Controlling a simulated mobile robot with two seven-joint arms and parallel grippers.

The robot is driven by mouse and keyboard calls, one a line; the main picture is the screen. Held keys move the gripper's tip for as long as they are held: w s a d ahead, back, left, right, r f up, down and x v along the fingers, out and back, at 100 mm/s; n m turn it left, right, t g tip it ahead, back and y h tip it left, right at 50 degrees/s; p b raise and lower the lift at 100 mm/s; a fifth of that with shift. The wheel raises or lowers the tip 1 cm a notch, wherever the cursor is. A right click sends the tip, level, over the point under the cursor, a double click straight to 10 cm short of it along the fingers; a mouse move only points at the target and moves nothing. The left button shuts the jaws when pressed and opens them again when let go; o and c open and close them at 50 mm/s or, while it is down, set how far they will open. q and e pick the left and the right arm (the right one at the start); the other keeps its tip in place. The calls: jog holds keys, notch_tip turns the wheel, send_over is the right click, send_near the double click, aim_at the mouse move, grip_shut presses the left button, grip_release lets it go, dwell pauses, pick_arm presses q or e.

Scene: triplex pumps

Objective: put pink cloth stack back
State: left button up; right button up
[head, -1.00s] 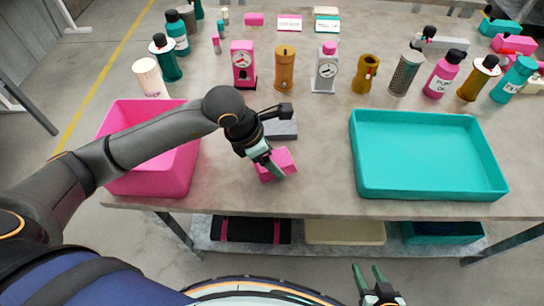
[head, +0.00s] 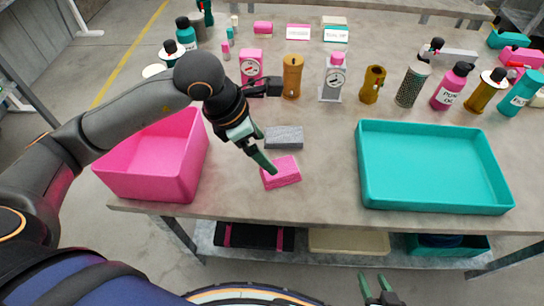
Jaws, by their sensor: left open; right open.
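The pink cloth stack (head: 281,174) is a small pink block lying on the grey table near its front edge, between the pink bin and the teal tray. My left gripper (head: 262,160) is just behind and above its left end, with its fingers pointing down toward the front. I cannot tell whether a fingertip touches the stack. The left gripper is open and holds nothing. My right gripper (head: 377,284) is open and empty, low in front of the table.
A grey block (head: 284,138) lies just behind the pink stack. The pink bin (head: 150,180) stands left and the teal tray (head: 366,190) right. Pumps and bottles line the back, including a pink bottle (head: 452,88). Bare table lies between the stack and the tray.

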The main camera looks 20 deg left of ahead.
pick_arm(q)
jog(key=shift+v, duration=1.5)
